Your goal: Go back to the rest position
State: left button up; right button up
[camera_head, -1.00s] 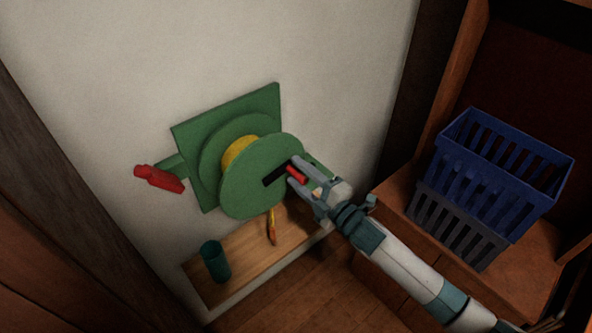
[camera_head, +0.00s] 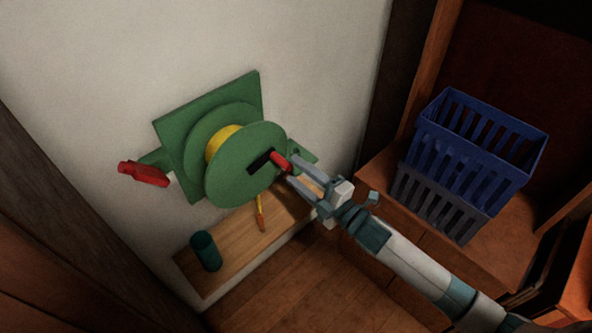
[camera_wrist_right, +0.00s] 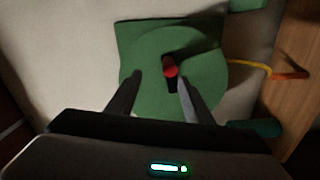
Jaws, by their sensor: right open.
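My right gripper (camera_head: 297,172) is open beside the hose reel's crank. The green reel (camera_head: 243,180) is mounted on the wall by a green square plate (camera_head: 170,125), with yellow hose (camera_head: 222,141) wound on its drum. A red crank handle (camera_head: 281,162) on a black arm sticks out from the reel's front disc. In the right wrist view, the red handle (camera_wrist_right: 170,71) shows end-on beyond and between the two spread fingertips (camera_wrist_right: 160,78). The fingers appear clear of it. My left gripper is not in view.
A wooden shelf (camera_head: 225,255) below the reel carries a teal cup (camera_head: 206,252). The yellow hose's orange end (camera_head: 262,222) hangs above it. A red nozzle-like part (camera_head: 143,174) is at the left. A blue basket (camera_head: 480,150) and a grey basket (camera_head: 440,202) stand at the right.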

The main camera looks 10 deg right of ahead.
dwell(0.6)
jog(key=shift+s+d+f+m+h, duration=0.25)
jog(key=shift+f+m+h, duration=0.2)
jog(key=shift+m, duration=0.35)
jog(key=s+d+f+m+g+h, duration=0.2)
jog(key=s+d+f+m+h, duration=0.25)
jog(key=s+m, duration=0.3)
jog(key=s+d+f+m+g+h, duration=0.35)
jog(key=s+f+m, duration=0.2)
jog(key=s, duration=0.25)
jog(key=s+d+f+m+g+h, duration=0.1)
jog(key=s+d+m+g, duration=0.2)
jog(key=s, duration=0.6)
jog(key=s+d+f+m+g+h, duration=0.1)
jog(key=s+d+m+g, duration=0.25)
jog(key=s, duration=0.65)
notch_tip(320, 180, down, 36)
jog(key=s+a+b, duration=0.1)
jog(key=b, duration=0.6)
jog(key=s+d+f+g+b, duration=0.1)
jog(key=s+d+f+b, duration=0.2)
jog(key=s+f, duration=1.5)
notch_tip(320, 180, down, 4)
jog(key=shift+f+g+b, duration=0.1)
jog(key=shift+g+b, duration=0.2)
jog(key=shift+b, duration=0.6)
